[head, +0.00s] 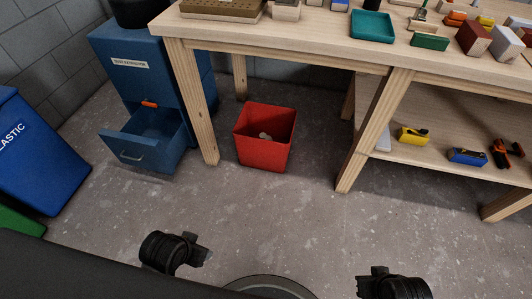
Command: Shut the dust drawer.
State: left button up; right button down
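The blue dust extractor cabinet (130,65) stands on the floor at the upper left, with a white label on its front. Its dust drawer (140,152) is pulled well out at the bottom and looks empty inside. My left gripper (198,252) is low in the view, apart from the drawer. My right gripper (370,280) is at the bottom edge, far from the drawer. The fingertips of both cannot be made out.
A red bin (265,136) with some pale scraps stands right of the drawer, by a leg of the wooden workbench (300,42). A blue plastic bin (38,155) and a green bin (20,222) stand at the left. The floor in front of the drawer is clear.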

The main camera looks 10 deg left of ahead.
aim_at(153, 131)
jog(key=u, duration=1.15)
jog(key=k, duration=0.6)
jog(key=u, duration=0.2)
jog(key=i, duration=1.4)
jog(key=z, duration=0.9)
